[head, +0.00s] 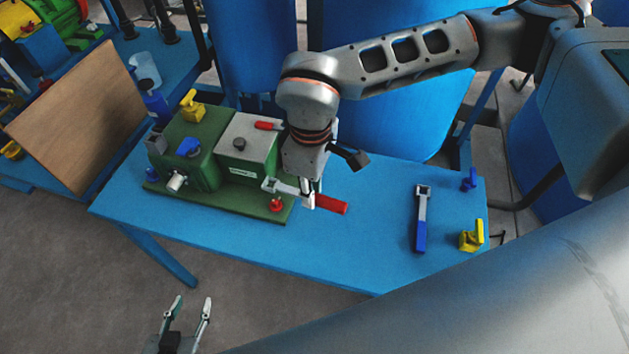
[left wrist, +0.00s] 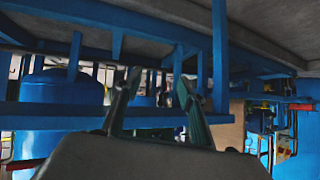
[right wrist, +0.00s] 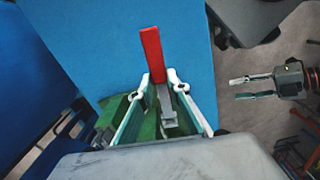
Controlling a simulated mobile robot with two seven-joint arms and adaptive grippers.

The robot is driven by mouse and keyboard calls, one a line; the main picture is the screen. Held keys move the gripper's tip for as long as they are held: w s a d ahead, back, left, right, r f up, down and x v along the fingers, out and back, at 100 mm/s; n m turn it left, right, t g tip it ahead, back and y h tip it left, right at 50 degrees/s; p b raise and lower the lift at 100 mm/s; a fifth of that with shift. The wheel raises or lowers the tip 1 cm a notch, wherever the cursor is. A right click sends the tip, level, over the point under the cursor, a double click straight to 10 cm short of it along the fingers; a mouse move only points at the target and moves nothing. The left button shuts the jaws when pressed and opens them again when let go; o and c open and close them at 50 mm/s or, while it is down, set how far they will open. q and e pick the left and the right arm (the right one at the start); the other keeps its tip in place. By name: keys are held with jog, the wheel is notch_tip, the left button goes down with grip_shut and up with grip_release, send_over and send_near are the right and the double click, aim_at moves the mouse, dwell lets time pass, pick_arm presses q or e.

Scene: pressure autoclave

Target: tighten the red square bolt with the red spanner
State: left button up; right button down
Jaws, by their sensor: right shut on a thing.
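My right gripper (head: 309,201) is shut on the red spanner, with its red handle (head: 332,204) pointing right and its grey head (head: 270,185) pointing left. In the right wrist view the red handle (right wrist: 153,55) extends beyond the fingertips (right wrist: 162,84). The red square bolt (head: 276,205) is at the front right corner of the green machine's base. The spanner head shows just behind the bolt in the head view, apart from it; its height above the base is unclear. The bolt is not discernible in the right wrist view. My left gripper (head: 188,318) is open and empty, in front of the table.
The green machine (head: 215,165) has blue and yellow knobs and a red-handled lever (head: 268,125). A blue-handled spanner (head: 421,220), a yellow bolt piece (head: 472,237) and a blue one (head: 469,180) are on the right of the blue table (head: 350,255). The table's front middle is clear.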

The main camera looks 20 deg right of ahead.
pick_arm(q)
jog(key=shift+d, duration=0.1)
dwell(0.4)
pick_arm(e)
jog(key=shift+s+f+b, duration=0.1)
jog(key=shift+f+b, duration=0.55)
jog(key=shift+f, duration=0.55)
jog(key=shift+f+b, duration=0.35)
jog(key=shift+f, duration=0.4)
jog(key=shift+f+b, duration=0.4)
jog(key=shift+f, duration=0.45)
pick_arm(q)
jog(key=shift+w+a+f, duration=0.4)
jog(key=shift+w+f, duration=0.1)
jog(key=shift+f, duration=0.1)
jog(key=shift+s+f, duration=0.1)
jog(key=shift+s, duration=0.05)
jog(key=shift+s+d+f, duration=0.1)
jog(key=shift+s+f, duration=0.25)
jog(key=shift+s, duration=0.15)
jog(key=shift+w, duration=0.1)
